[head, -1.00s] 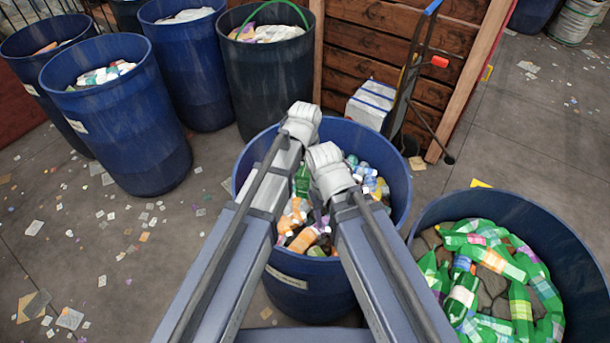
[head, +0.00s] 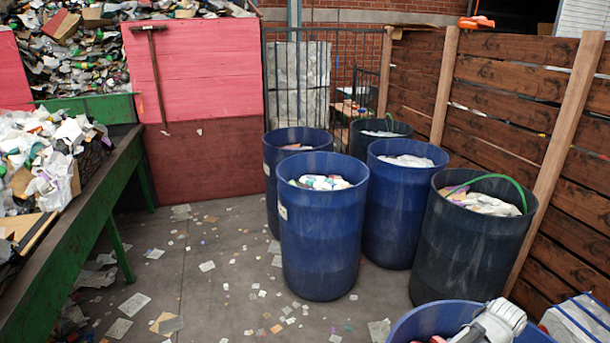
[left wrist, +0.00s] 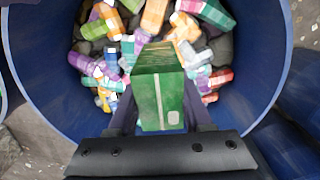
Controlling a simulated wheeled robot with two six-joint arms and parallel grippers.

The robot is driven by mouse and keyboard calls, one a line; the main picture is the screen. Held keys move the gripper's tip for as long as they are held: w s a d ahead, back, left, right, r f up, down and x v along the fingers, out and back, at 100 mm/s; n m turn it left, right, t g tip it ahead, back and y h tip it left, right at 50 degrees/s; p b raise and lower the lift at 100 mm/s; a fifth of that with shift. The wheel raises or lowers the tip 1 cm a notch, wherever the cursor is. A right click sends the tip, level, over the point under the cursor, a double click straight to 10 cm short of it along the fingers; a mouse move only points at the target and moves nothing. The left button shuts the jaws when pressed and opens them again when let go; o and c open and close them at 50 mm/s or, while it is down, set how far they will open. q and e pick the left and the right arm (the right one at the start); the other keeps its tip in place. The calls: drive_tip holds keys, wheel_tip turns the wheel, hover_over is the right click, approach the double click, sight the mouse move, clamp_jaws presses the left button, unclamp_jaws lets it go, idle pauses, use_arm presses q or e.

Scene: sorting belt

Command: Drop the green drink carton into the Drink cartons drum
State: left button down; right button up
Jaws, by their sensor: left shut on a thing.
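The green drink carton (left wrist: 162,102) is in the left wrist view, between the fingers of my left gripper (left wrist: 160,118), which is shut on it. The carton is over the mouth of a blue drum (left wrist: 38,85) holding mixed coloured containers (left wrist: 105,70). This looks like the blue drum whose rim (head: 405,328) shows at the bottom right of the head view, with part of my arm over it. No label on this drum is visible now. My right gripper is not in view.
Several blue drums (head: 322,240) and a dark drum with a green hoop (head: 460,255) stand in the head view. A green-framed belt (head: 85,215) heaped with waste is on the left. A wooden wall (head: 560,200) is on the right. Littered floor (head: 225,290) lies between.

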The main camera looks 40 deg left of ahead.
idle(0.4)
use_arm(q)
wheel_tip(320, 180, down, 2)
drive_tip(key=shift+f+b, duration=0.15)
drive_tip(key=shift+b, duration=1)
drive_tip(key=shift+s+a, duration=0.1)
